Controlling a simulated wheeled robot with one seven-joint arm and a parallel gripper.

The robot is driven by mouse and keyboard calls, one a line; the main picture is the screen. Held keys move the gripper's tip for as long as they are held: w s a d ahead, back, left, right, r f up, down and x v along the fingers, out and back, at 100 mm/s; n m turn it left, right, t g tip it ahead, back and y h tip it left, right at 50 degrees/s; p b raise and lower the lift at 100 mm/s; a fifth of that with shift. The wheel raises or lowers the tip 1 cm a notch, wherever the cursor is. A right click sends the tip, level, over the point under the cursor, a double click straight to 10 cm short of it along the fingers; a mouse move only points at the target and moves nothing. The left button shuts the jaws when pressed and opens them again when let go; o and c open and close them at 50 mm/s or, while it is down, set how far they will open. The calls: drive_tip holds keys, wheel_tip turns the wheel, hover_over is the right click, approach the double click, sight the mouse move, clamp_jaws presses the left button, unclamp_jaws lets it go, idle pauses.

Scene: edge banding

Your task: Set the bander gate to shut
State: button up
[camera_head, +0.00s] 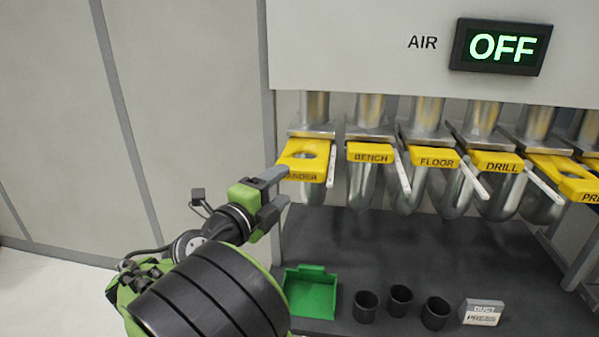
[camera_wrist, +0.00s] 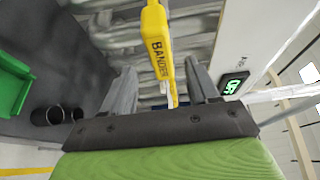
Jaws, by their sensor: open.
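The bander gate (camera_head: 300,165) is a yellow plate at the left end of the row of gates. It sticks out toward me, and a round hole shows in it. In the wrist view the gate, marked BANDER (camera_wrist: 157,40), appears between my two fingers. My gripper (camera_head: 277,191) is open at the gate's front left corner, with nothing held. In the wrist view the fingers (camera_wrist: 163,84) lie on either side of the gate. I cannot tell whether a finger touches it.
The bench (camera_head: 370,152), floor (camera_head: 433,158) and drill (camera_head: 498,163) gates show no hole; the press gate (camera_head: 572,178) sticks out with one. Light levers hang between gates. A green bin (camera_head: 310,293) and black cups (camera_head: 400,300) stand below. The air display (camera_head: 502,47) reads OFF.

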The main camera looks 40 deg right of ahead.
sight(294, 176)
drive_tip(key=p+x, duration=0.1)
drive_tip(key=x, duration=0.7)
drive_tip(key=shift+d+p, duration=0.2)
drive_tip(key=shift+p, duration=0.2)
clamp_jaws()
